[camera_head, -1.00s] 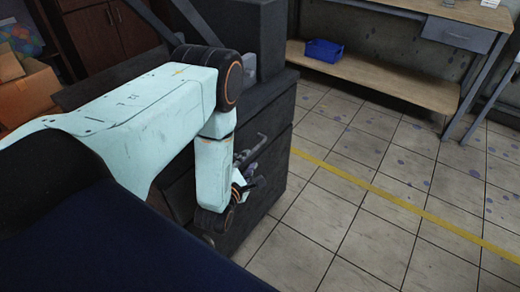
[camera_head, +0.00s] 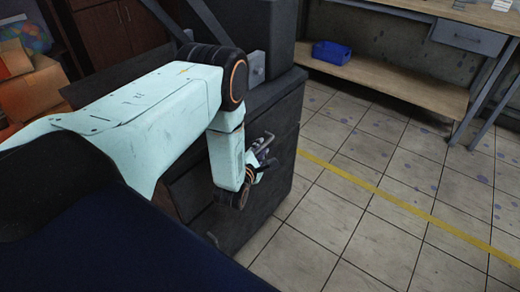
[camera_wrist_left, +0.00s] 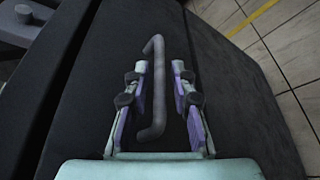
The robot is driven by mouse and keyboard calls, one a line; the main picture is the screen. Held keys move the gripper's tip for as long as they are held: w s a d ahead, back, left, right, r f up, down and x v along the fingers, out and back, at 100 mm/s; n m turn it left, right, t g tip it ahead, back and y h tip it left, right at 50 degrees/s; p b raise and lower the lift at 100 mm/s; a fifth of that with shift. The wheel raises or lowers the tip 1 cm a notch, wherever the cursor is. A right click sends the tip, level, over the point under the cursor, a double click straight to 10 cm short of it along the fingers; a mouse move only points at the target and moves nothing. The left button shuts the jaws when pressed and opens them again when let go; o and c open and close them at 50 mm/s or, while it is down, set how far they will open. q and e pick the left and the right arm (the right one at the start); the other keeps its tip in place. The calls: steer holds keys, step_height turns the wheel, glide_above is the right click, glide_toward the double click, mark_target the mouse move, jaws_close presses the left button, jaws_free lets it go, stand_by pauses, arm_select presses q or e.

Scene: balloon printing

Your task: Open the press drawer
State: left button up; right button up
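The press is a dark block with a drawer cabinet (camera_head: 285,185) below it, right of my left arm in the head view. My left gripper (camera_head: 264,158) is at the cabinet's front face. A gap shows beside the right finger, so the gripper is open around the handle. In the head view my arm hides much of the drawer front. My right gripper is out of view.
A yellow line (camera_head: 380,192) crosses the free tiled floor to the right. A workbench (camera_head: 395,80) with a blue bin (camera_head: 331,53) on its lower shelf stands at the back. Cardboard boxes (camera_head: 35,90) are at the far left.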

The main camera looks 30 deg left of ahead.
arm_select(q)
steer(key=shift+a, duration=0.1)
jaws_close()
stand_by(0.5)
